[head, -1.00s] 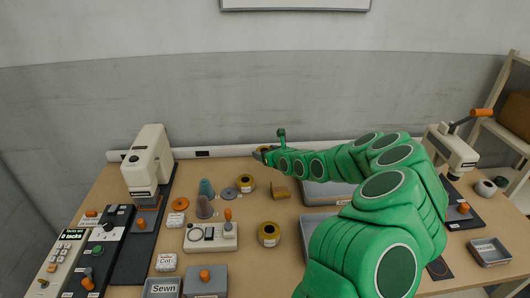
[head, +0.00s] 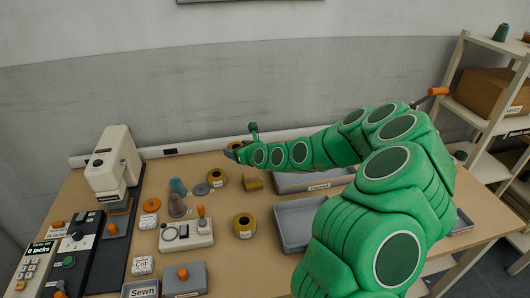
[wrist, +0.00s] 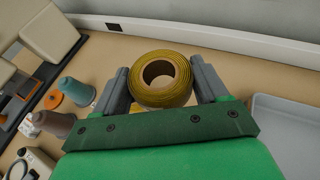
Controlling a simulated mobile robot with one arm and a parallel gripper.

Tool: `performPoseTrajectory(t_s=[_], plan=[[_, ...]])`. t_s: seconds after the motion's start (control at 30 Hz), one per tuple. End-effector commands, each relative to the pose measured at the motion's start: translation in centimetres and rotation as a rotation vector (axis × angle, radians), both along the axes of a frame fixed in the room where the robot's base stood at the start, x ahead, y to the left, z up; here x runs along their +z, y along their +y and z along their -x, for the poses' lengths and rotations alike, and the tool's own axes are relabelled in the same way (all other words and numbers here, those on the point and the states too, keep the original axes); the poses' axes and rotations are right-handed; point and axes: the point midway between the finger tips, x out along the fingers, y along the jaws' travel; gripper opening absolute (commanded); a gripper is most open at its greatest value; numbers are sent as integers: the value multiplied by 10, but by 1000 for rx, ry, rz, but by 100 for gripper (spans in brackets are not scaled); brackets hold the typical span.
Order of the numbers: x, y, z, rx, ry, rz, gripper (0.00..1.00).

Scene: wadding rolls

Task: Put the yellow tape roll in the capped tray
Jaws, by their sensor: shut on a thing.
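My gripper (wrist: 160,88) is shut on a yellow tape roll (wrist: 160,104), with one grey finger on each side of it. In the head view, my gripper (head: 230,151) is above the back of the table, and the held roll (head: 236,145) is mostly hidden behind it. A grey tray (head: 290,186) with a label that seems to read Capped lies to the right of the gripper, partly behind my arm. A tray, likely the same one, shows at the right of the wrist view (wrist: 262,122).
Thread cones (head: 177,205) stand to the left. Another grey tray (head: 282,237) lies in front of the labelled one. A wall rail runs along the back.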

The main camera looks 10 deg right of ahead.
Motion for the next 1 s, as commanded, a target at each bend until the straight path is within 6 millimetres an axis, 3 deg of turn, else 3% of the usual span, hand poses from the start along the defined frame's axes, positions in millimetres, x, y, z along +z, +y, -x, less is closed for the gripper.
performPoseTrajectory(t_s=[0.17, 0.37, 1.0], plan=[[4, -8, 3, -2, 0, 1, 43], [15, -35, 14, -2, -4, 3, 43], [49, -125, 79, 9, -5, 1, 43]])
